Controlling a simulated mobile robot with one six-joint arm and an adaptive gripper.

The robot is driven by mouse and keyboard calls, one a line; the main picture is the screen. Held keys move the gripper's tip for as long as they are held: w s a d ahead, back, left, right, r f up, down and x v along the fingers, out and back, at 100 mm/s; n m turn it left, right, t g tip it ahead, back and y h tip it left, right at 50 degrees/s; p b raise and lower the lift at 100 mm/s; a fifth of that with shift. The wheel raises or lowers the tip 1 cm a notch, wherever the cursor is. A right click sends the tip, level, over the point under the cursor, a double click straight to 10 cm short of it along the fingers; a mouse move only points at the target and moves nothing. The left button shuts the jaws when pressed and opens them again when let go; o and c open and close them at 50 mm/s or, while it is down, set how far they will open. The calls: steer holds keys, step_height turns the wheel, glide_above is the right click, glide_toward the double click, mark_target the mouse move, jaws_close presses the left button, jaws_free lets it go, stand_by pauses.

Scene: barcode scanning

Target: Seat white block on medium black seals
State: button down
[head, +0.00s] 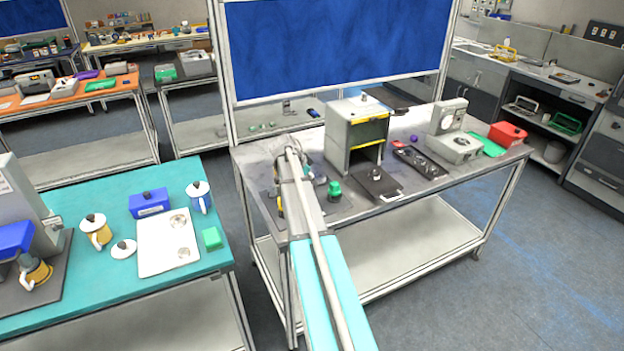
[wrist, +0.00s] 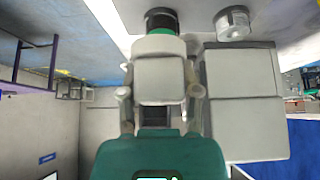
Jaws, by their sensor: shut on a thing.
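My gripper (wrist: 159,108) is shut on a pale, blocky thing (wrist: 160,80), which I take for the white block; it sits between the fingers in the wrist view. Beyond it in the wrist view is a dark ring-like part with green (wrist: 161,20); I cannot tell whether the two touch. In the head view my arm reaches over the left end of the grey table (head: 256,166) and hides the gripper and the block. I cannot single out the medium black seals.
A grey cabinet (head: 355,125) with a yellow strip stands right of my arm. A black plate (head: 377,183), a black tray (head: 420,163), a grey-white device (head: 452,148) and a red box (head: 507,134) lie further right. A teal table (head: 120,290) with cups stands at left.

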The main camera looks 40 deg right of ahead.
steer(key=shift+f, duration=0.2)
steer(key=shift+f+b, duration=2.35)
steer(key=shift+b, duration=0.2)
steer(key=shift+f+b, duration=0.75)
steer(key=shift+c, duration=1.2)
jaws_free()
steer(key=shift+o, duration=0.3)
steer(key=shift+o, duration=0.9)
steer(key=shift+r, duration=0.2)
